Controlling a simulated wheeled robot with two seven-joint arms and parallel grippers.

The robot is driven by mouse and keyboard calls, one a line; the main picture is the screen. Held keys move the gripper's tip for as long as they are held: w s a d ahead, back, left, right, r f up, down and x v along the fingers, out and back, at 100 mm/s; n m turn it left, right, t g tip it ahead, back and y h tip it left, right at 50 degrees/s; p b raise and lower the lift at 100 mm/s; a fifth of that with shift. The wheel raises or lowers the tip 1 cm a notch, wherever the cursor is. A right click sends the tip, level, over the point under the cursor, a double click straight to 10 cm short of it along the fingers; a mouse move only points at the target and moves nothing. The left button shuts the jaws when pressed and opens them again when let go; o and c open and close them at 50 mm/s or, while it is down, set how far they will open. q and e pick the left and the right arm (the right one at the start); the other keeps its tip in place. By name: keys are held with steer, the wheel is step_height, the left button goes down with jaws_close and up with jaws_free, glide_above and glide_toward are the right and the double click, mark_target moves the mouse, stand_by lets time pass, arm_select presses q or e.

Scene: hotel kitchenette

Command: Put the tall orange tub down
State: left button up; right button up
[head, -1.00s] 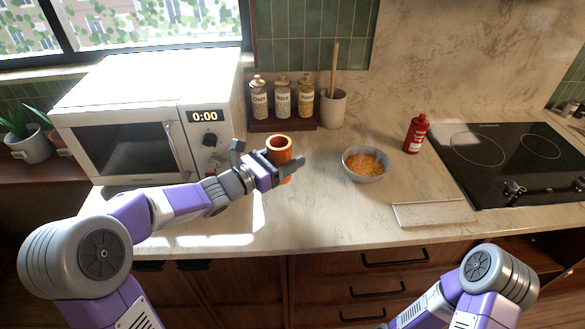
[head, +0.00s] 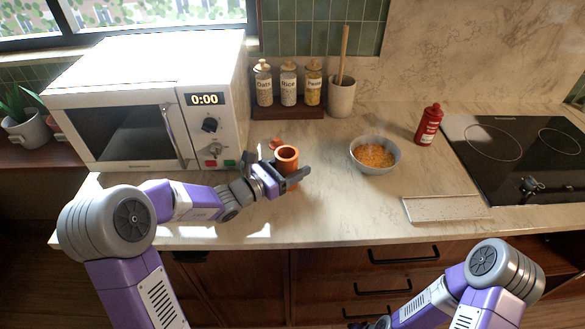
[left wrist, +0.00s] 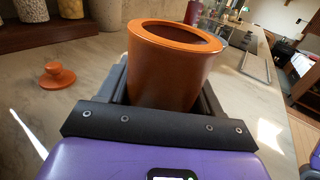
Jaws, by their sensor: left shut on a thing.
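The tall orange tub (head: 288,160) is upright and open at the top, at the front middle of the counter. My left gripper (head: 283,180) is shut around its body; the tub also stands between the fingers in the left wrist view (left wrist: 170,75). I cannot tell whether its base touches the counter, since the gripper hides the lower part. A small orange lid with a knob (left wrist: 57,75) lies on the counter beside the tub, and shows just behind it in the head view (head: 276,143). My right gripper is barely in the bottom edge, its fingers not visible.
A microwave (head: 130,75) stands left. A jar rack (head: 290,112) and utensil crock (head: 341,98) stand behind. A grey bowl of orange food (head: 375,168), red bottle (head: 429,125), white board (head: 446,208) and cooktop (head: 520,165) are right. Counter between tub and board is clear.

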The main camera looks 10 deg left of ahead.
arm_select(q)
steer(key=shift+r, duration=0.1)
steer(key=o, duration=1.2)
steer(key=shift+o, duration=0.2)
steer(key=shift+s+a, duration=0.25)
steer(key=shift+s, duration=0.05)
steer(key=p+v, duration=0.2)
steer(key=v, duration=0.9)
steer(key=shift+s+a, duration=0.1)
steer(key=shift+r+p, duration=0.1)
steer(key=shift+p, duration=0.25)
